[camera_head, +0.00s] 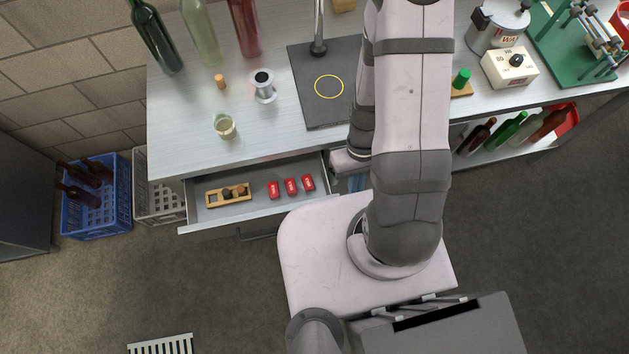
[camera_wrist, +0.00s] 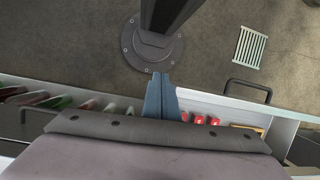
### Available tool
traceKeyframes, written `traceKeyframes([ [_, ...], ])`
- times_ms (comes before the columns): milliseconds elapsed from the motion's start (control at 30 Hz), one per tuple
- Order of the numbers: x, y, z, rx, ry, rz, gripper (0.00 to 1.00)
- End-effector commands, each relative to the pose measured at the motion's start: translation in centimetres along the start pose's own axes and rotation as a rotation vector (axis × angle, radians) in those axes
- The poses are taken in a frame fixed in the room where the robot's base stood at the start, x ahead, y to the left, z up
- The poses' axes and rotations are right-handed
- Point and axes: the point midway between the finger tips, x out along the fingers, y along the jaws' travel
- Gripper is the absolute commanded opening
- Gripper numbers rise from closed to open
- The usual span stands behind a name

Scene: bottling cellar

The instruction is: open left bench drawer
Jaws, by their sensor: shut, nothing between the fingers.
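The left bench drawer (camera_head: 258,215) stands pulled out from under the bench top in the head view, its inside showing. Its front edge (camera_wrist: 222,103) and a dark bar handle (camera_wrist: 248,88) show at the right in the wrist view. My gripper (camera_wrist: 162,80) is shut and empty, its blue-grey fingers together beside the drawer's end. It is apart from the handle. In the head view my arm hides most of the gripper, with a bit of blue-grey finger at the drawer's right end.
The drawer holds a wooden rack (camera_head: 229,195) and red labelled items (camera_head: 291,186). Bottles, a glass (camera_head: 224,127) and a metal spool-like piece (camera_head: 263,86) stand on the bench (camera_head: 180,140). A blue crate (camera_head: 96,215) stands left on the floor. Floor before the drawer is clear.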

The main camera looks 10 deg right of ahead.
Motion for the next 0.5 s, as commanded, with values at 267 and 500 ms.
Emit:
traceKeyframes([
  [267, -1.6, -3.3, -4.8, 0.072, -0.020, 0.008, 0.00],
  [500, -2.0, -6.9, -8.0, 0.095, -0.051, 0.051, 0.00],
])
